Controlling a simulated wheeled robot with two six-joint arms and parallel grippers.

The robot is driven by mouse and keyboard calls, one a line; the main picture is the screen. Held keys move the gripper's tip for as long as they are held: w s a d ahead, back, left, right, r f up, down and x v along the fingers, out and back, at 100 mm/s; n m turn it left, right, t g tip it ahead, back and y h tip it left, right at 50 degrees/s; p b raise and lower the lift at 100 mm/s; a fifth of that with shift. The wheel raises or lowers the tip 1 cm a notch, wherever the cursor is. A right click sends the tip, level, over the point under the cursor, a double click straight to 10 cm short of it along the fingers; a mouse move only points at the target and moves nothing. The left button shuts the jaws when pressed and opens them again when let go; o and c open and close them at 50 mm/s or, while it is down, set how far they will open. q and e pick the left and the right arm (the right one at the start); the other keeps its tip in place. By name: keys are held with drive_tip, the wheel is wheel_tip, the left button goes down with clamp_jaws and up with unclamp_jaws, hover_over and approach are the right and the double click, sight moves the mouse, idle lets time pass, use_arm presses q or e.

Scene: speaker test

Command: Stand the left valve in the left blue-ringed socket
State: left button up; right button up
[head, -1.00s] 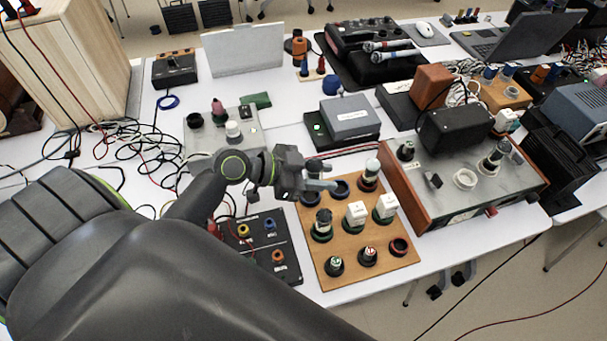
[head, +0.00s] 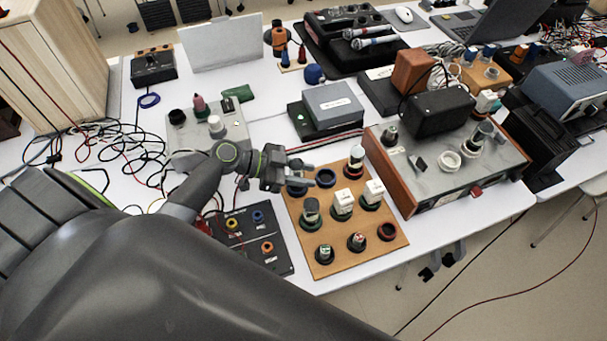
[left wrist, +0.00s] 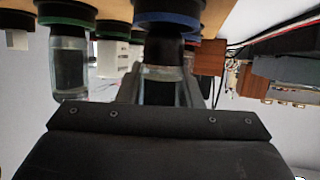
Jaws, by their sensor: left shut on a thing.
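My left gripper (head: 308,174) is over the back left of the wooden socket board (head: 343,239). It is shut on a glass valve with a dark base (left wrist: 163,88), seen in the left wrist view, where the board is at the top. The valve's base is at the left blue-ringed socket (left wrist: 167,19); I cannot tell whether it is fully seated. In the head view this socket (head: 297,190) is partly under the gripper, which hides the valve. The other blue-ringed socket (head: 326,178) is empty. My right gripper is not in view.
Close by on the board stand a glass valve (head: 311,208), white boxed pieces (head: 343,202) and a red-ringed valve (head: 355,160). A black panel with coloured jacks (head: 247,238) lies to the left. A wood-sided amplifier (head: 400,178) stands to the right.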

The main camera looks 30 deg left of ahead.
use_arm(q)
drive_tip(key=shift+f, duration=0.6)
drive_tip(key=shift+f+b, duration=0.35)
drive_tip(key=shift+b, duration=0.1)
drive_tip(key=o, duration=1)
